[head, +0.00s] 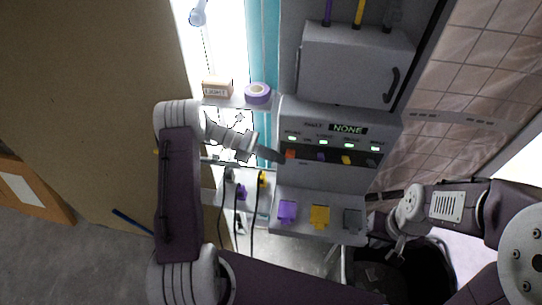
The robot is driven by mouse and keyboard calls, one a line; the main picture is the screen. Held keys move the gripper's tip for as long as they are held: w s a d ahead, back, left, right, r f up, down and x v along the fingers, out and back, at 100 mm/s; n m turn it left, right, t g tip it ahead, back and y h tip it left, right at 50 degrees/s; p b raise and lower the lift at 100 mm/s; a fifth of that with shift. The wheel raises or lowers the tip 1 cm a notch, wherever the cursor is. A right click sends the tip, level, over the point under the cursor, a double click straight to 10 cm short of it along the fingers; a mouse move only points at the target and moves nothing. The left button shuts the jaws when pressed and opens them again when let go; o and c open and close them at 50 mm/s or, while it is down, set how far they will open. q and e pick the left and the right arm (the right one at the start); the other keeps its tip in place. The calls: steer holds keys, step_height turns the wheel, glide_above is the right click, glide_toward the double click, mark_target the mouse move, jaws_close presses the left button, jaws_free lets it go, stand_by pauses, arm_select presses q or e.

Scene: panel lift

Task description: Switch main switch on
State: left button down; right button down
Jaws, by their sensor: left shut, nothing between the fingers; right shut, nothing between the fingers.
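The grey control panel (335,177) stands in the middle of the head view. It has a row of small switches: an orange one (290,154), a purple one (320,157), a yellow one (346,160) and a dark one (372,161). The small labels are too blurred to tell which is the main switch. A green lit indicator shows above each switch, and a display (348,129) reads "NONE". My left gripper (275,155) is shut, its tip right beside the orange switch; contact cannot be told. My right gripper (391,250) is shut at the panel's lower right.
A grey cabinet (352,65) with a dark handle is above the panel. Purple, yellow and grey sockets (320,216) sit on the lower ledge. A tape roll (257,92) and a small box (217,88) stand on a shelf at left. Cables hang below it.

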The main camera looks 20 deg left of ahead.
arm_select(q)
steer(key=a+b, duration=0.5)
steer(key=a, duration=0.8)
steer(key=shift+s+r, duration=0.15)
steer(key=shift+s, duration=0.25)
